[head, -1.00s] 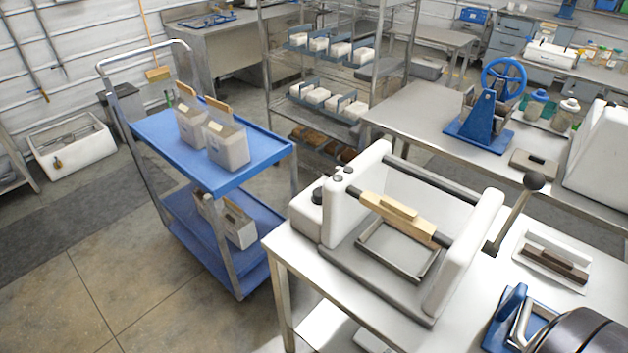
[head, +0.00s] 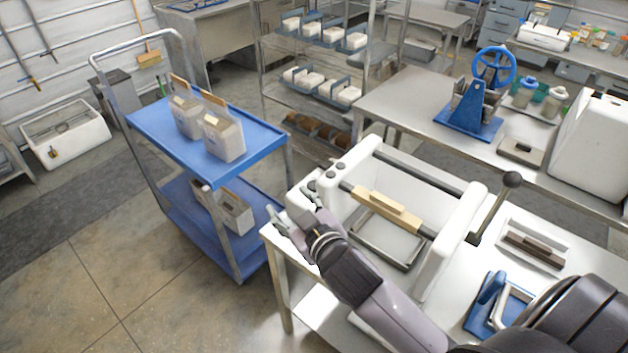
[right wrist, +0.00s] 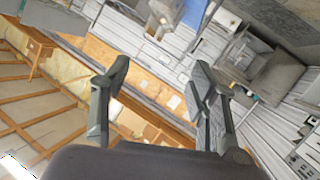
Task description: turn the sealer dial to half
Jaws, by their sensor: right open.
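The sealer (head: 447,240) is a white machine with two upright side walls and a wooden press handle (head: 392,210), standing on the near steel table. My left gripper is not in view.
A blue cart (head: 262,155) with bagged blocks stands left of the table. A long lever with a black ball (head: 511,180) rises at the sealer's right. A blue-based device (head: 482,318) lies front right. A bench with a blue hand wheel (head: 492,68) stands behind.

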